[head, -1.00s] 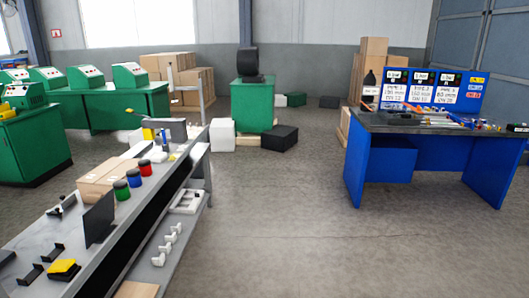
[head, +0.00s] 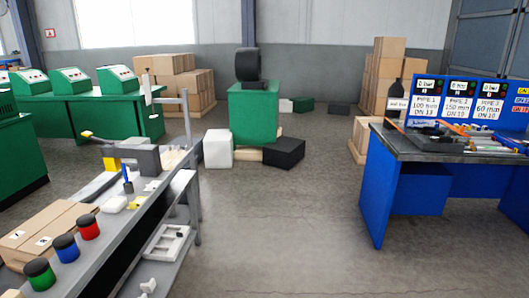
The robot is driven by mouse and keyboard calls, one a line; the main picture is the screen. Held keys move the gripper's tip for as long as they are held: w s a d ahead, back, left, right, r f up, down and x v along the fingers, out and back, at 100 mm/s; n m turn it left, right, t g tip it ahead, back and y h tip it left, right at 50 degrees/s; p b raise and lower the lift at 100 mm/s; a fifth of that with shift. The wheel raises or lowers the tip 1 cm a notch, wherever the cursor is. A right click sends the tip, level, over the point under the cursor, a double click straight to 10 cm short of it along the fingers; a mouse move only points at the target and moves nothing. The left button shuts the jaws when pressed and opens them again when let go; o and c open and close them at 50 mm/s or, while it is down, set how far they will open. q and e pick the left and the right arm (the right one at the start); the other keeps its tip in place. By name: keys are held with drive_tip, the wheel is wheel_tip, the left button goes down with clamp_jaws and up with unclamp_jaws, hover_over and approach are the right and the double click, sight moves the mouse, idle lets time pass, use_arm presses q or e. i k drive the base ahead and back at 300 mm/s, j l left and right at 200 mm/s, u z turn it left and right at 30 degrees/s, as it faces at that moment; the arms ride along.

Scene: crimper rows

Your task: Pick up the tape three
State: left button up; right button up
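Three short round items with dark tops stand in a row on the near end of the grey workbench (head: 112,244): one green (head: 39,275), one blue (head: 67,249) and one red (head: 89,227). They may be tape rolls, but I cannot read any number on them. I cannot tell which one is tape three. Neither of my grippers shows in the head view.
Cardboard boxes (head: 40,232) lie left of the round items. A blue desk (head: 379,190) with display panels stands at right. A green cabinet (head: 253,115), a white box (head: 218,148) and a black box (head: 284,152) stand ahead. The floor (head: 280,230) between bench and desk is clear.

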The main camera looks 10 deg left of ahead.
sight(174, 162)
drive_tip(key=i, duration=1.7)
